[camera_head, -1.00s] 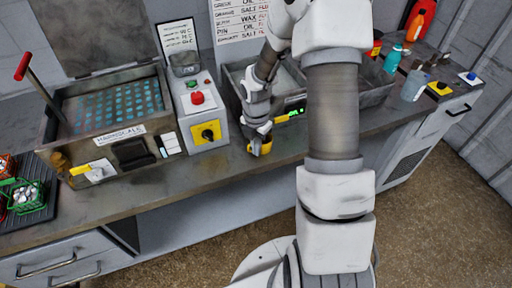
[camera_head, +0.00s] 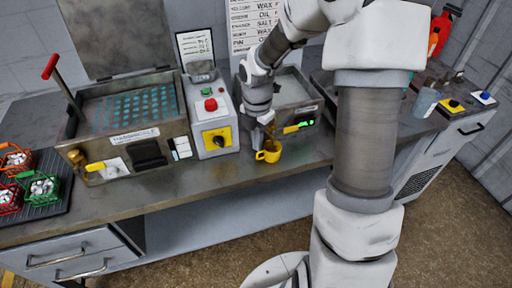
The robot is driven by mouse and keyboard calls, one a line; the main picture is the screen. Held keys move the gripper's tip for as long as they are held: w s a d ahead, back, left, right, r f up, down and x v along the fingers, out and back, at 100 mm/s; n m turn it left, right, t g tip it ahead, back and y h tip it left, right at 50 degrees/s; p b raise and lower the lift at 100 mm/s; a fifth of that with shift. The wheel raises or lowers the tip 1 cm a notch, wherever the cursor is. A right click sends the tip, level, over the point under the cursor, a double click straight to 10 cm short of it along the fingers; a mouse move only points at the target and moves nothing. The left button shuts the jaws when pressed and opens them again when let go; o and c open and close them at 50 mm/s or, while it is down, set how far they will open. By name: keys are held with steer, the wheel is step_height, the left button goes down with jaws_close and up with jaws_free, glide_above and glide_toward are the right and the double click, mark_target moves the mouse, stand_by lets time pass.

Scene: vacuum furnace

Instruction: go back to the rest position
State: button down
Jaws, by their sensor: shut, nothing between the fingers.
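My gripper (camera_head: 266,126) points down over the front of the bench, at the right of the grey control box. Its fingers are small and partly hidden, and it holds nothing.
The bench (camera_head: 200,180) carries an open metal tank (camera_head: 125,103) with a red-handled lever (camera_head: 52,66), and the control box (camera_head: 215,138) with a red button. Baskets (camera_head: 43,188) stand on a dark mat at left. A bottle (camera_head: 425,102) and button boxes stand at right.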

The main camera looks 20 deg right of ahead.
steer(key=shift+r, duration=0.3)
steer(key=s+a+r+m+t, duration=0.3)
steer(key=s+r+m+t, duration=0.2)
steer(key=s+r+m, duration=1.4)
steer(key=r+m, duration=0.1)
steer(key=m, duration=0.4)
steer(key=shift+s+a+r+t, duration=0.15)
steer(key=shift+s+r+t, duration=0.1)
steer(key=shift+s+t, duration=0.1)
steer(key=shift+m, duration=0.3)
